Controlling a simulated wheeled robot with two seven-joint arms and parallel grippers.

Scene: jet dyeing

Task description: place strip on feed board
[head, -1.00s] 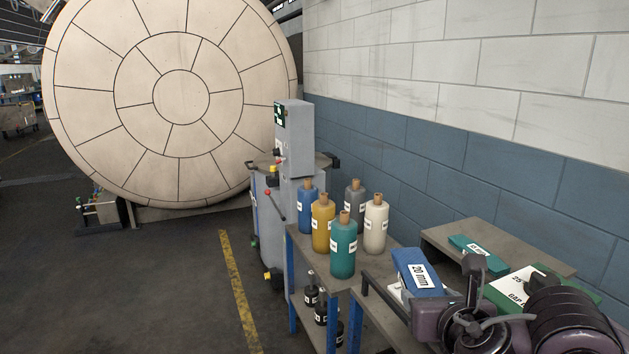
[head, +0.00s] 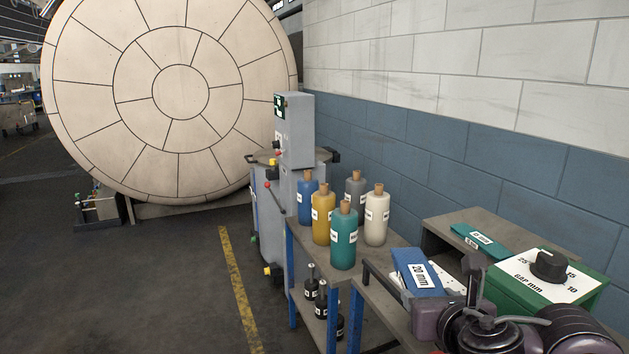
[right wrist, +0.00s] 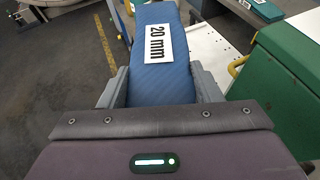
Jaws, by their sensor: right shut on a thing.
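A blue strip (head: 415,273) with a white "20 mm" label is held by my right gripper above the near table in the head view. In the right wrist view the same strip (right wrist: 165,85) lies between the two grey fingers of my right gripper (right wrist: 160,92), which is shut on it. A flat white board (right wrist: 213,48) shows beside and below the strip; it may be the feed board. I cannot tell whether the strip touches it. A teal strip (head: 482,240) with a label lies on the grey stand behind. My left gripper is not in view.
A green gap box (head: 545,285) with a black dial stands just right of the strip. Several corked bottles (head: 343,240) stand on a shelf left of it. The blue-and-white block wall (head: 480,150) is behind. A large round machine (head: 180,90) stands at the back.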

